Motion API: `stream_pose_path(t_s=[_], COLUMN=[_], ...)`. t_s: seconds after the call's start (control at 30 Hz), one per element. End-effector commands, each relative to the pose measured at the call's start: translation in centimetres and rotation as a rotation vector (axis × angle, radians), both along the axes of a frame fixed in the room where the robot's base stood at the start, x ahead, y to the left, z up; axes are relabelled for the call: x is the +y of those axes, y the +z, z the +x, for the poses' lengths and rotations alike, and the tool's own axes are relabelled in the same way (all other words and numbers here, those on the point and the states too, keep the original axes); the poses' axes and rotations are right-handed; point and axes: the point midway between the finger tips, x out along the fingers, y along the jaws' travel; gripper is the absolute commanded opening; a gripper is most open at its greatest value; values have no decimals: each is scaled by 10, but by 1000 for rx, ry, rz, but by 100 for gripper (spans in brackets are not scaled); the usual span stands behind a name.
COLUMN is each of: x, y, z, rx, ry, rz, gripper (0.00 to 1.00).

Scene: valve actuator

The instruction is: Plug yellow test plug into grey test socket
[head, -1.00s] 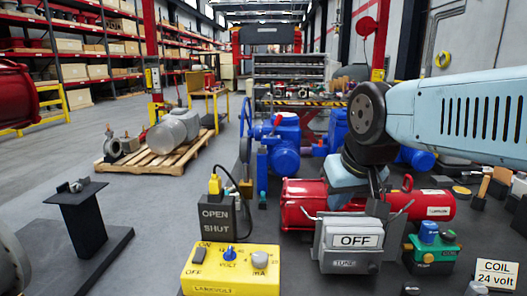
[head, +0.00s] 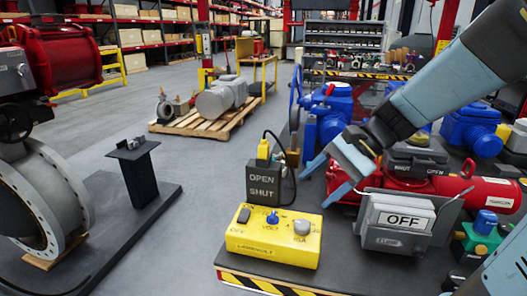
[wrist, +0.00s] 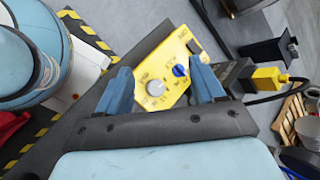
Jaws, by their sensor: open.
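The yellow test plug (head: 263,149) stands upright on top of the dark OPEN/SHUT box (head: 264,184), with a black cable looping off its right side. It also shows in the wrist view (wrist: 268,78) at the right, beyond the right finger. My gripper (head: 326,178) is open and empty, its blue fingers apart, to the right of the plug in the head view. In the wrist view my gripper (wrist: 160,70) frames part of the yellow meter box between its fingers. I cannot clearly identify the grey test socket; a small grey fitting sits on the black pedestal (head: 139,178).
The yellow meter box (head: 275,238) with knobs stands in front of the OPEN/SHUT box. The grey OFF unit (head: 398,222) and red cylinder (head: 480,192) stand right of it. A large grey flanged pipe (head: 40,205) is at left. Open floor lies between pedestal and bench.

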Motion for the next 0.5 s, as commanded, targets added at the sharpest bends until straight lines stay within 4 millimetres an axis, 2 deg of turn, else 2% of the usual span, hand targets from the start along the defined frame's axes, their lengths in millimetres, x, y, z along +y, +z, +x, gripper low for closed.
stream_pose_path(t_s=[0.27, 0.5], x=[23, 22], y=[-5, -10], z=[53, 111], rx=[296, 511], ry=[-237, -443], rz=[339, 629], gripper=[68, 68])
